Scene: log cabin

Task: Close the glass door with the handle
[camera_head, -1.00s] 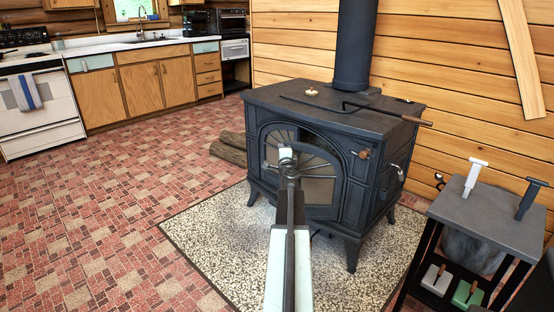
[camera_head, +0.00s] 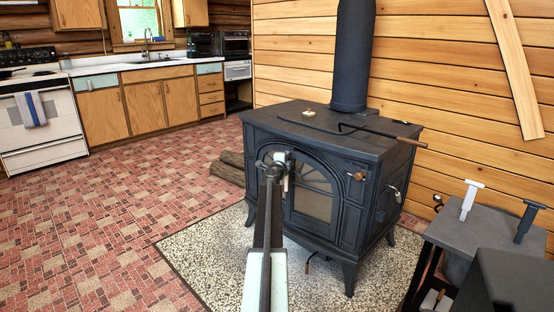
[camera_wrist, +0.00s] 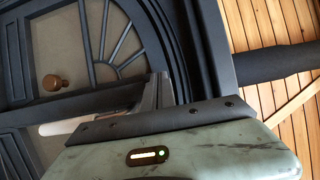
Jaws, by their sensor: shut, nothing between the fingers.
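The black wood stove (camera_head: 340,135) stands on a speckled hearth pad, its front turned toward me. Its arched glass door (camera_head: 316,200) has fan-shaped bars and pale panes; it also fills much of the wrist view (camera_wrist: 125,45). A brown handle (camera_head: 358,176) sits at the right of the stove front. A round brown knob (camera_wrist: 52,82) shows before a pane in the wrist view; I cannot tell whether it is the same part. My gripper (camera_head: 277,163) is shut and empty before the door's left part. My arm hides some of the door; whether it sits flush is unclear.
A poker (camera_head: 385,133) lies across the stove top. A silver lever (camera_head: 394,193) sticks out on the stove's right side. A dark stand (camera_head: 480,215) with tools is close at front right. Logs (camera_head: 228,168) lie left of the stove. The tiled floor (camera_head: 130,220) at left is clear.

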